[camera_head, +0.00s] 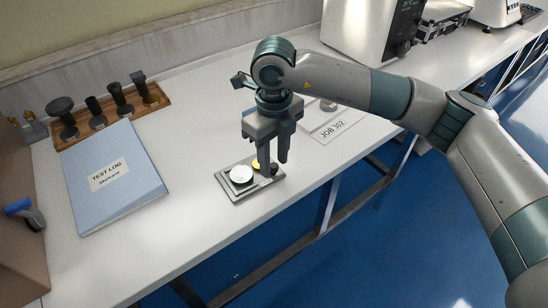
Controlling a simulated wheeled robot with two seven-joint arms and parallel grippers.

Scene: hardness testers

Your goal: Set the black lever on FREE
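My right gripper (275,168) points down over a small grey tray (236,193) near the table's front edge. Its two fingers stand apart with nothing visible between them, and they hide part of the tray's right end. A white disc (241,175) and a small yellow piece (256,164) are on the tray, the yellow one partly hidden by a finger. I cannot make out a black lever or the word FREE. A pale machine (365,25) with a dark knob (404,48) stands at the back right, cut off by the top edge. My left gripper is out of view.
A blue TEST LOG binder (122,190) lies to the left. Behind it a wooden rack (135,112) holds several dark pieces. A JOB card (335,128) lies right of my gripper, beneath my arm. The white table (210,110) is clear between binder and tray.

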